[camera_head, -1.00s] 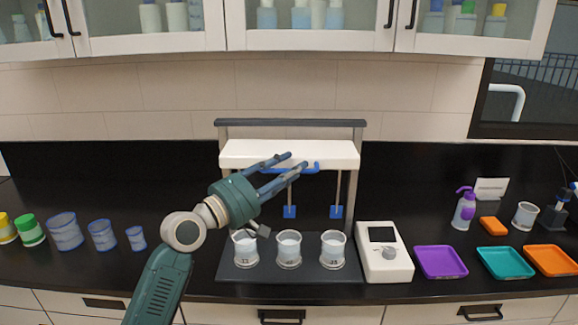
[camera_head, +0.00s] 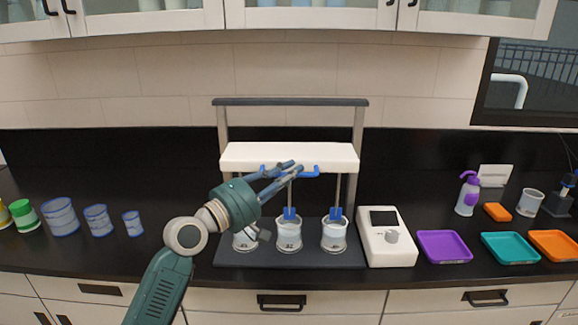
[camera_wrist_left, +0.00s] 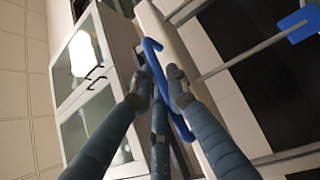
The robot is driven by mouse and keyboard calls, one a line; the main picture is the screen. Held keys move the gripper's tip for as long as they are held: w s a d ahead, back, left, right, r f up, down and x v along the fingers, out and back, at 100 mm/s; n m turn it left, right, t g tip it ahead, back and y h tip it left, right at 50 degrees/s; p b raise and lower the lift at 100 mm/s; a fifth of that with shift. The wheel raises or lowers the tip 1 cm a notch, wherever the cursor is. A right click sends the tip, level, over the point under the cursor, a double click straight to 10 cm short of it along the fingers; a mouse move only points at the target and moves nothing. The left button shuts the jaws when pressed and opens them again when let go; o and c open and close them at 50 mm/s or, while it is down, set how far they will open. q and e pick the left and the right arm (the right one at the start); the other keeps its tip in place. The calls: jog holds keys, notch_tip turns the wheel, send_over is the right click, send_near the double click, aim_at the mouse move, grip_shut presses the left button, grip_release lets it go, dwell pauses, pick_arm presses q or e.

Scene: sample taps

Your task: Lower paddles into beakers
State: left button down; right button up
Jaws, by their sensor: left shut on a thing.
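The white stirrer head (camera_head: 240,158) bears thin rods with blue paddles, the middle one (camera_head: 290,214) and the right one (camera_head: 335,214). These two paddles are at the mouths of the middle beaker (camera_head: 289,237) and right beaker (camera_head: 334,236); I cannot tell how deep. The left beaker (camera_head: 243,242) is partly behind my wrist, and its paddle is hidden by my arm. My left gripper (camera_head: 294,169) is shut on the blue handle (camera_head: 311,172) at the head's front. The left wrist view shows the fingers around this handle (camera_wrist_left: 151,47).
The beakers stand on a dark base (camera_head: 292,259) between two grey posts. A white control box (camera_head: 387,237) is close on the right, with purple (camera_head: 443,246), teal (camera_head: 510,247) and orange trays (camera_head: 555,245) beyond. Blue-rimmed cups (camera_head: 60,216) stand left. Cabinets hang above.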

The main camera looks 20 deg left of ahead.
pick_arm(q)
notch_tip(320, 180, down, 7)
jog(key=b, duration=0.3)
jog(key=shift+b, duration=0.35)
pick_arm(e)
notch_tip(320, 180, down, 5)
jog(key=shift+f, duration=0.1)
pick_arm(q)
jog(key=shift+d+f, duration=0.1)
jog(key=shift+f, duration=0.1)
pick_arm(e)
jog(key=shift+d, duration=0.15)
pick_arm(q)
jog(key=c, duration=2)
grip_release()
jog(key=o, duration=0.3)
jog(key=shift+o, duration=0.2)
jog(key=shift+s+r, duration=0.1)
jog(key=v, duration=1.2)
jog(key=shift+r, duration=0.25)
